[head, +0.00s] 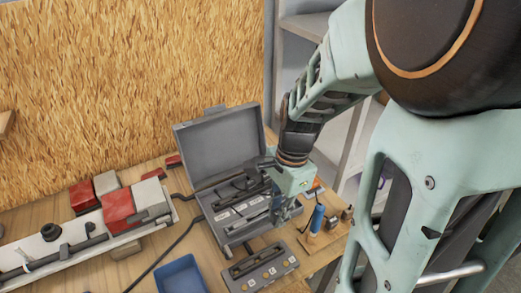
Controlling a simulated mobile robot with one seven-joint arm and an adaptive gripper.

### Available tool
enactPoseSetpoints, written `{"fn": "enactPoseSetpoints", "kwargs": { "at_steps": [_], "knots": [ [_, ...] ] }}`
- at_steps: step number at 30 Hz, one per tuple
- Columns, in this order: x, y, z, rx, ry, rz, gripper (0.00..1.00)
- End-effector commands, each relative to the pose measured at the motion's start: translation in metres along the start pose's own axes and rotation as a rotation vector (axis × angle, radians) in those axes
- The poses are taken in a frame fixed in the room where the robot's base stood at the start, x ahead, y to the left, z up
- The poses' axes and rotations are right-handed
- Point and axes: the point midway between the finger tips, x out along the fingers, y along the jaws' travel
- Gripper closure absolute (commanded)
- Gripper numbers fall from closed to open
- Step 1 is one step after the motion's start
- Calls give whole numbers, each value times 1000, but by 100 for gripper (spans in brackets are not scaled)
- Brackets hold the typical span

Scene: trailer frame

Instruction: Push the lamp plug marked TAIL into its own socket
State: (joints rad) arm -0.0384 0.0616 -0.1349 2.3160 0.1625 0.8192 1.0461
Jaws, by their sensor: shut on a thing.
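An open grey case (199,196) stands on the bench with its lid up. Its inside holds dark parts and a row of small white labels (240,209), too small to read. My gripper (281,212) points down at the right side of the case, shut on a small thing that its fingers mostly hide. I cannot tell whether this is the plug marked TAIL. I cannot make out which socket is the TAIL one.
A light bar (30,262) with red and white lamps (118,211) lies at the left. Dark cables (165,252) run towards the case. A blue tray (181,279) is at the front. A blue-handled tool (317,220) stands in a wooden holder at the right, near my gripper.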

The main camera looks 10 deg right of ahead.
Motion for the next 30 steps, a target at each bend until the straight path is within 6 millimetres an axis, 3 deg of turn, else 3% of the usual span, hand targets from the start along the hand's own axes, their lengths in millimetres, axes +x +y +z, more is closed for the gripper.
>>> {"fn": "enactPoseSetpoints", "kwargs": {
  "at_steps": [30],
  "knots": [
    [30, -113, 41, -2, -1, 1, 96]
  ]
}}
